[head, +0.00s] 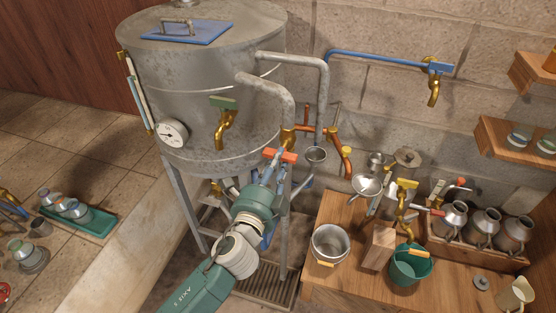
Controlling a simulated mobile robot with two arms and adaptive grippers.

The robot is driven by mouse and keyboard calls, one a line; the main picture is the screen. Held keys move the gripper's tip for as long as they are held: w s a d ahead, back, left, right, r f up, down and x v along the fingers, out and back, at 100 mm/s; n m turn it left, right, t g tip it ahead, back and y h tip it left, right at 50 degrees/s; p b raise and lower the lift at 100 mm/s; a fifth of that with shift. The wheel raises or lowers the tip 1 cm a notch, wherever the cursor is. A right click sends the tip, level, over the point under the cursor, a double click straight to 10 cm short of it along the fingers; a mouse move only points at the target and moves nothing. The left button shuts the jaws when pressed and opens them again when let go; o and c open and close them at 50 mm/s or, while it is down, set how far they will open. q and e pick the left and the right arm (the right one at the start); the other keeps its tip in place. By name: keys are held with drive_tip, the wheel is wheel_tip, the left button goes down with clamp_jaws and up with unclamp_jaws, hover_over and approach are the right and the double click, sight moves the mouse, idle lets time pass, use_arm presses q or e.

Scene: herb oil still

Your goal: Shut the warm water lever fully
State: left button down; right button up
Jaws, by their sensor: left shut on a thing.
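An orange-red lever (288,156) sits on a brass valve (288,137) at the right side of the steel still, by the copper pipe; I take it to be the warm water lever. It lies nearly level across the tips of my left gripper (273,160). My left arm rises from the bottom of the head view, and the gripper is shut on this lever. The fingers and the lever hide part of the valve body, so its exact setting is unclear. My right gripper is not in view.
The steel still (205,75) has a green-handled brass tap (226,122) and a dial gauge (172,134). A copper spout (346,160) is close right of the lever. A wooden bench (335,285) holds a steel pot (330,244) and a green bucket (408,265). A blue-handled tap (435,82) is on the wall.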

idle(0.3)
use_arm(q)
drive_tip(key=c, duration=1.6)
unclamp_jaws()
drive_tip(key=shift+s, duration=0.1)
drive_tip(key=v, duration=1.2)
